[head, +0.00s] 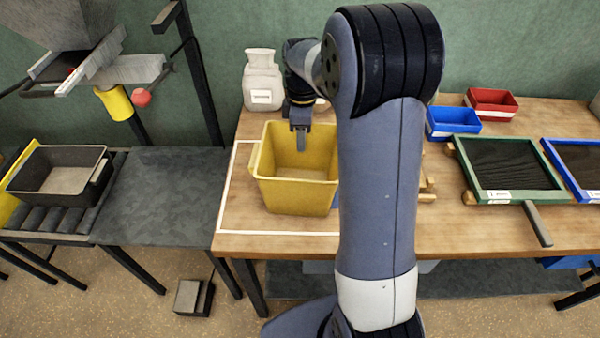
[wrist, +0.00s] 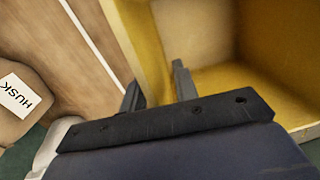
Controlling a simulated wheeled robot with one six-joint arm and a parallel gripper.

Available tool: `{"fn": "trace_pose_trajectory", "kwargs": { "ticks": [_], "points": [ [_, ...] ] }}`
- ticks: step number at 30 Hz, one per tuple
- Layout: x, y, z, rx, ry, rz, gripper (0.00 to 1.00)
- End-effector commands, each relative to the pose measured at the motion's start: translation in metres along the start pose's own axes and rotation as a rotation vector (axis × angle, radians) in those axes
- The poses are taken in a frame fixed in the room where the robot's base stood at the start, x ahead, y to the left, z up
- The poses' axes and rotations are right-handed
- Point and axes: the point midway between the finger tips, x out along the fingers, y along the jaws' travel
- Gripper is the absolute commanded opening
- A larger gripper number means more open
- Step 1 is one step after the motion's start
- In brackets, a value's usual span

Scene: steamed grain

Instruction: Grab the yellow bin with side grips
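The yellow bin (head: 292,199) stands upright on the wooden table, inside a white outlined area. A raised side grip (head: 255,158) shows on its left; its right part is hidden behind my arm. My gripper (head: 300,140) points down at the bin's back rim, with one finger showing against the inside of the back wall. In the wrist view my gripper's (wrist: 158,92) two fingers stand apart on either side of the yellow bin's rim (wrist: 136,35), one outside and one inside. The fingers look close to the wall; whether they press on it cannot be told.
A pale container (head: 262,80) with a label stands behind the bin; the wrist view reads HUSK on it. Blue (head: 453,122) and red (head: 491,103) bins and framed screens (head: 507,170) lie to the right. A black tray (head: 58,170) sits on rollers at left.

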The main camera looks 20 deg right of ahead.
Motion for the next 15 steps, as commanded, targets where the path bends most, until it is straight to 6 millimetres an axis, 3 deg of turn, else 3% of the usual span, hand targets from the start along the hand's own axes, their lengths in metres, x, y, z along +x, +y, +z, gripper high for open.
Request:
{"fn": "trace_pose_trajectory", "kwargs": {
  "ticks": [4,15],
  "points": [
    [-0.0004,0.0001,-0.0001,0.000,0.000,0.000,0.27],
    [-0.0007,0.0002,-0.0001,0.000,0.000,0.001,0.00]
  ]
}}
